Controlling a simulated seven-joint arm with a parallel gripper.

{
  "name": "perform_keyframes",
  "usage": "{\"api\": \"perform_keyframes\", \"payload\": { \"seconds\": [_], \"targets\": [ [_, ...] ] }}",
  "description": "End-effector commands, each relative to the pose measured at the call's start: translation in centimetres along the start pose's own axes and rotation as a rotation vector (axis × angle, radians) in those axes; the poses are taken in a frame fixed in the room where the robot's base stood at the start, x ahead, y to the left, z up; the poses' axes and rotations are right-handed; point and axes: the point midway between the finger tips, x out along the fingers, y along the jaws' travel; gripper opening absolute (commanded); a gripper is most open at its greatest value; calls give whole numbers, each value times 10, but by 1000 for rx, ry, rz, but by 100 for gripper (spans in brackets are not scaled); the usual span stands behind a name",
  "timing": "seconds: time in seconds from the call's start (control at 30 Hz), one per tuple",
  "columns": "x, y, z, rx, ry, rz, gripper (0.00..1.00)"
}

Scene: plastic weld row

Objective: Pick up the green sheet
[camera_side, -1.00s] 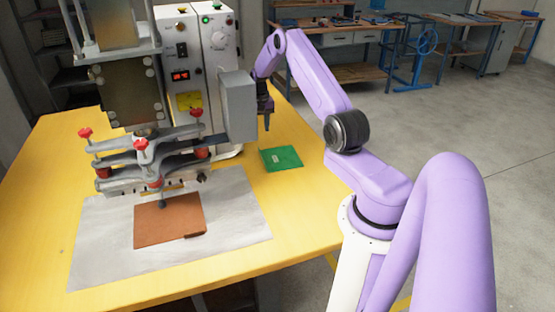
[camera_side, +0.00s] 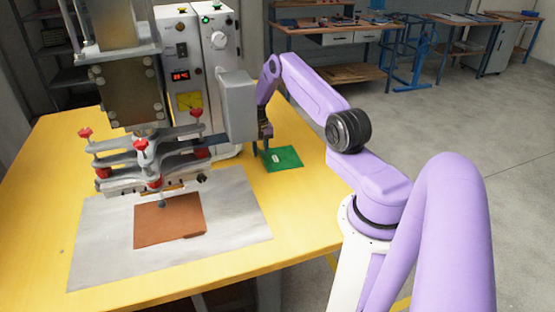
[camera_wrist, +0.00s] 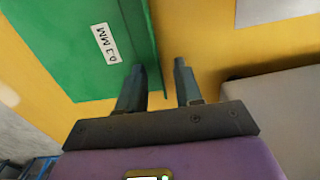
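The green sheet (camera_side: 287,160) lies flat on the yellow table, right of the welding machine. In the wrist view the green sheet (camera_wrist: 80,62) fills the upper left and bears a white label reading "0.3 MM". My gripper (camera_side: 264,145) is low at the sheet's left edge in the side view. In the wrist view my gripper (camera_wrist: 159,65) is open, with a gap between its fingers. The left finger overlaps the sheet; the right finger is over bare table. The sheet's edge shows between them. I cannot tell whether the fingertips touch sheet or table.
The grey welding machine (camera_side: 238,105) stands close left of my gripper, its clamp frame with red knobs (camera_side: 141,146) overhanging the work. A brown sheet (camera_side: 168,222) lies on a grey plate (camera_side: 100,262). The yellow table (camera_side: 300,215) is clear in front of the green sheet.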

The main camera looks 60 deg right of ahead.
Motion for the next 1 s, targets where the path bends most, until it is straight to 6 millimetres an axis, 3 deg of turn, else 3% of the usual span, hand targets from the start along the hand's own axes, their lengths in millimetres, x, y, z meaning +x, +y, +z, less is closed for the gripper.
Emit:
{"api": "perform_keyframes", "payload": {
  "seconds": [0.17, 0.27, 0.73, 1.0],
  "targets": [
    [0, 0, 0, 0, 0, 0, 32],
    [0, 0, 0, 0, 0, 0, 0],
    [-3, 0, 0, -1, 1, 0, 0],
    [-30, -1, -1, -2, 3, -1, 0]
  ]
}}
